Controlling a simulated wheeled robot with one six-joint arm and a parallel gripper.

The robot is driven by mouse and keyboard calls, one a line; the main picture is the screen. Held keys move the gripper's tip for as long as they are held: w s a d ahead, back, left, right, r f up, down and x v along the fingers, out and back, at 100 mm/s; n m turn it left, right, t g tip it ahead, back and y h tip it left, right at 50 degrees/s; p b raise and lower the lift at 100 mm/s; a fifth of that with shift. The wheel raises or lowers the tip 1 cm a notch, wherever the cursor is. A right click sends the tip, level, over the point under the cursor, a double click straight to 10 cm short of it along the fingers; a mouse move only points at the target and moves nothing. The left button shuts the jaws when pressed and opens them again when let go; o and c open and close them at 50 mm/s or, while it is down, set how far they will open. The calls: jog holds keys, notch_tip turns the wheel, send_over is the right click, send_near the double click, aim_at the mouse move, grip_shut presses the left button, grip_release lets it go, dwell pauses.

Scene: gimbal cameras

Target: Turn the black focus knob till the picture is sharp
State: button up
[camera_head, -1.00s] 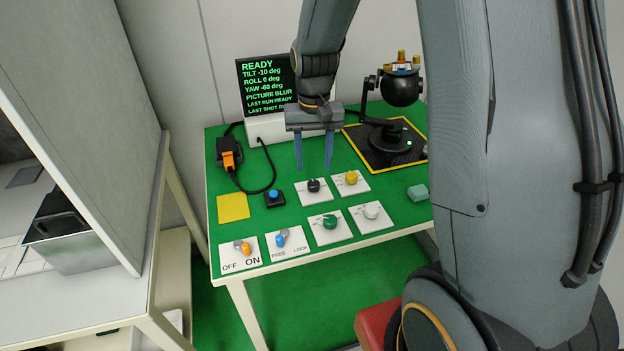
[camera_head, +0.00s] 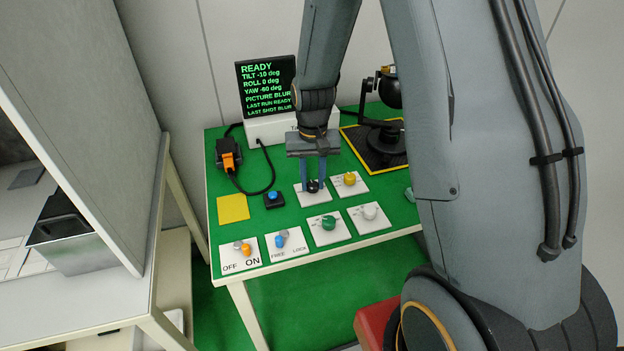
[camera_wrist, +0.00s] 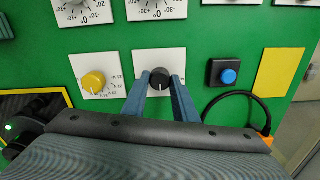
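The black focus knob (camera_head: 313,186) sits on a white plate at the middle of the green table. It also shows in the wrist view (camera_wrist: 160,79), with a white pointer line facing my gripper. My gripper (camera_head: 314,183) points down with one blue finger on each side of the knob. In the wrist view, my fingers (camera_wrist: 160,84) reach either side of it; whether they touch it I cannot tell. The display (camera_head: 267,86) behind reads READY, TILT -10 deg, ROLL 0 deg, YAW -60 deg, PICTURE BLUR; its right edge is hidden by my arm.
A yellow knob (camera_head: 349,179) stands close to the right, with green (camera_head: 329,222) and white (camera_head: 370,212) knobs in front. A blue button (camera_head: 273,196) is at left. The gimbal camera (camera_head: 388,92) is partly hidden by my arm. Two switches (camera_head: 242,247) (camera_head: 282,239) line the front edge.

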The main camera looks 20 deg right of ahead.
jog(key=c, duration=0.4)
jog(key=shift+o, duration=0.2)
jog(key=shift+n, duration=0.3)
jog(key=shift+n+p, duration=0.75)
jog(key=shift+n, duration=1.85)
jog(key=shift+w, duration=0.1)
jog(key=o, duration=1.1)
jog(key=shift+c, duration=0.2)
